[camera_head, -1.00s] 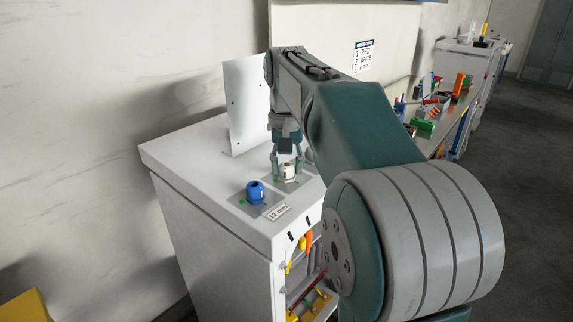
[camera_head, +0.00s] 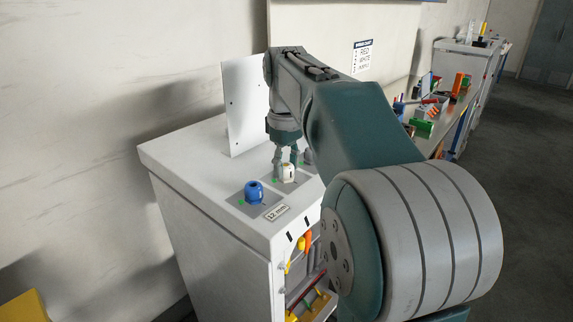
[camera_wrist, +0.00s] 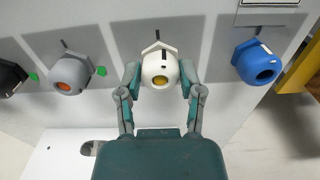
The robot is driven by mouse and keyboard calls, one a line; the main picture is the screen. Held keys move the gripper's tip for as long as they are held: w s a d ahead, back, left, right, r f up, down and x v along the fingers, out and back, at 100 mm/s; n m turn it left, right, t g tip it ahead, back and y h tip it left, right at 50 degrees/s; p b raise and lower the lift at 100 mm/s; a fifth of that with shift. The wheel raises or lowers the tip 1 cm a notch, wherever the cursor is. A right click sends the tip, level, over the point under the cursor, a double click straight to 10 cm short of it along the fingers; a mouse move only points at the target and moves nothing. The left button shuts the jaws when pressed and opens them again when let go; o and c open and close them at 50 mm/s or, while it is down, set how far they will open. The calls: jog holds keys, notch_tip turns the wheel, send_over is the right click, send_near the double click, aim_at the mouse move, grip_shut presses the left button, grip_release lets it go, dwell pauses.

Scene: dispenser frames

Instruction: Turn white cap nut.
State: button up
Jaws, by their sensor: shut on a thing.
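The white cap nut (camera_wrist: 160,67) sits on the cabinet's top, with a yellow centre and a black mark behind it in the wrist view. It also shows in the head view (camera_head: 288,174), below my gripper. My gripper (camera_wrist: 160,80) is shut on the white cap nut, with one finger against each side. In the head view my gripper (camera_head: 285,165) points down at the nut, and the arm hides part of the area to its right.
A blue cap nut (camera_wrist: 258,62) stands to the right in the wrist view, a grey one (camera_wrist: 72,74) with an orange centre to the left, and a black one (camera_wrist: 10,78) farther left. An upright white panel (camera_head: 245,105) stands behind. A "12 mm" label (camera_head: 277,212) lies near the front edge.

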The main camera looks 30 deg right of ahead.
jog(key=shift+w+f+n, duration=0.1)
jog(key=shift+n, duration=0.3)
jog(key=o, duration=1.1)
jog(key=shift+w, duration=0.1)
jog(key=shift+o, duration=0.2)
notch_tip(320, 180, up, 12)
jog(key=shift+a, duration=0.1)
dwell(0.3)
